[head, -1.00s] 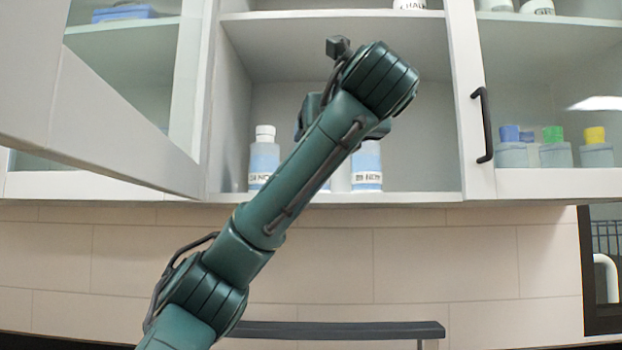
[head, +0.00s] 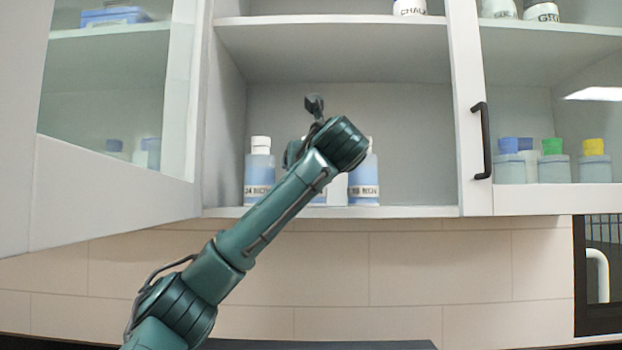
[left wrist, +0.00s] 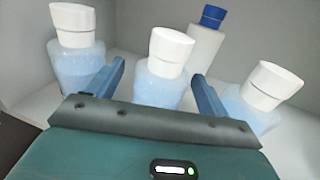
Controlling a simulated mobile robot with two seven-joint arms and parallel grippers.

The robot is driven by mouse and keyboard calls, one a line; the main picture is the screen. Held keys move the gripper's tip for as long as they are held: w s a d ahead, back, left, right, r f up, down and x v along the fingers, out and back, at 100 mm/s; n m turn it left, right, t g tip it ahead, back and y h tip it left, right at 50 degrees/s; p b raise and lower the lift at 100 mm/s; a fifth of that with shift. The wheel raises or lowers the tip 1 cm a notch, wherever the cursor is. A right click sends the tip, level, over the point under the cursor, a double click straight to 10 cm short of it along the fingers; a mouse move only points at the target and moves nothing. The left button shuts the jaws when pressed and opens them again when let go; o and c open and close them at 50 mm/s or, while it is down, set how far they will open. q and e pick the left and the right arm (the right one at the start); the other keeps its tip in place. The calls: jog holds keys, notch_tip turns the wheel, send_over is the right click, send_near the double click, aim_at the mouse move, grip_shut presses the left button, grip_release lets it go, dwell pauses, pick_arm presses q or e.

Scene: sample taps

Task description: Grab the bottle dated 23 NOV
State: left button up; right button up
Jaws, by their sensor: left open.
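Three light-blue bottles with white caps stand upright on the cabinet's bottom shelf. In the head view the left bottle (head: 259,170) has a label that seems to read 24 NOV, and the right bottle (head: 364,182) one that may read 19 NOV. The middle bottle (left wrist: 160,82) is mostly hidden behind my left arm in the head view; its date cannot be read. My left gripper (left wrist: 158,72) is open, its fingers on either side of the middle bottle, which is not clamped. The left wrist view also shows the left bottle (left wrist: 77,68) and right bottle (left wrist: 250,105).
A white bottle with a blue cap (left wrist: 206,45) stands behind, between the middle and right bottles. The shelf (head: 420,211) is clear to the right of the bottles. An open cabinet door (head: 110,195) is at the left; a closed glass door with a black handle (head: 482,140) is at the right.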

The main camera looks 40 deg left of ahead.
pick_arm(q)
jog(key=shift+w+a, duration=0.2)
jog(key=shift+c, duration=0.5)
jog(key=c, duration=1)
jog(key=shift+c, duration=0.6)
jog(key=shift+r, duration=0.15)
